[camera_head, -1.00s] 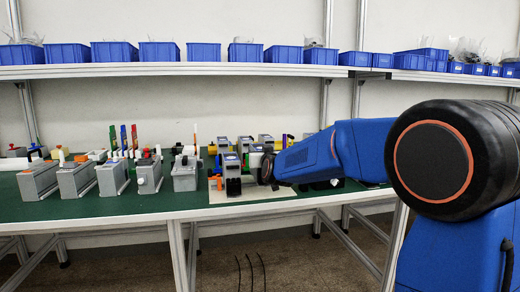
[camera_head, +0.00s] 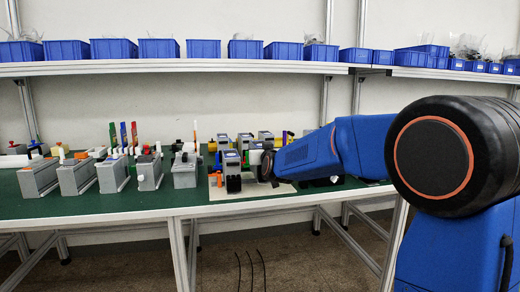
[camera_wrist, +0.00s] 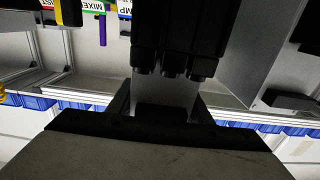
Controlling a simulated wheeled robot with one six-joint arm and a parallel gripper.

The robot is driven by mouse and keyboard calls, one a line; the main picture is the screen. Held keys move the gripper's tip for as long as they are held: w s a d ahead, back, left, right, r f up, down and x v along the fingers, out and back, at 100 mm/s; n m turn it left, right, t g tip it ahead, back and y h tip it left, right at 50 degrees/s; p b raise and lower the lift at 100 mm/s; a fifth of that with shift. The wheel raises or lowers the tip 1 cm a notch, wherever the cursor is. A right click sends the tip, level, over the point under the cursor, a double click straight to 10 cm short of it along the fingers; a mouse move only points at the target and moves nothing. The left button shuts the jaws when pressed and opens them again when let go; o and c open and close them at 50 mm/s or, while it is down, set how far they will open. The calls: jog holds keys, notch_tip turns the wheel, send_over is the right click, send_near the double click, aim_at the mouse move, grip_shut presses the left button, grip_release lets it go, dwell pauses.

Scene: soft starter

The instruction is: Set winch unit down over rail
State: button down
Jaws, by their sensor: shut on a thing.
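My gripper (camera_head: 262,166) is at the right side of a dark-fronted unit with a blue top (camera_head: 232,168), over the pale mat (camera_head: 260,193) on the green table. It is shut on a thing. In the wrist view, a black block with round metal ends (camera_wrist: 174,42) fills the upper middle, just beyond the fingers. I take it to be the winch unit, but its label does not show. Whether it touches what is below cannot be told. The rail does not show clearly in either view; the units and my arm cover that part of the mat.
Several similar units (camera_head: 265,137) stand close behind on the mat. A row of grey boxes (camera_head: 113,176) stands at the left, with upright coloured pieces (camera_head: 123,135) behind. A shelf with blue bins (camera_head: 160,50) runs above. The table's front strip is clear.

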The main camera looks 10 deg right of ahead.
jog(key=shift+f, duration=1.4)
dwell(0.7)
jog(key=c, duration=0.8)
grip_release()
jog(key=shift+c, duration=0.2)
jog(key=shift+f, duration=0.15)
jog(key=shift+s, duration=0.1)
jog(key=s, duration=1.7)
jog(key=shift+s, duration=0.15)
jog(key=s+d+f+g, duration=0.2)
jog(key=s+f+g, duration=0.2)
jog(key=s, duration=0.9)
jog(key=s+d+f+g, duration=0.2)
jog(key=s+f+g, duration=0.2)
jog(key=s+f, duration=0.6)
jog(key=s+d+f+g, duration=0.3)
jog(key=s+f+g, duration=0.2)
jog(key=s, duration=1.1)
jog(key=shift+f, duration=0.9)
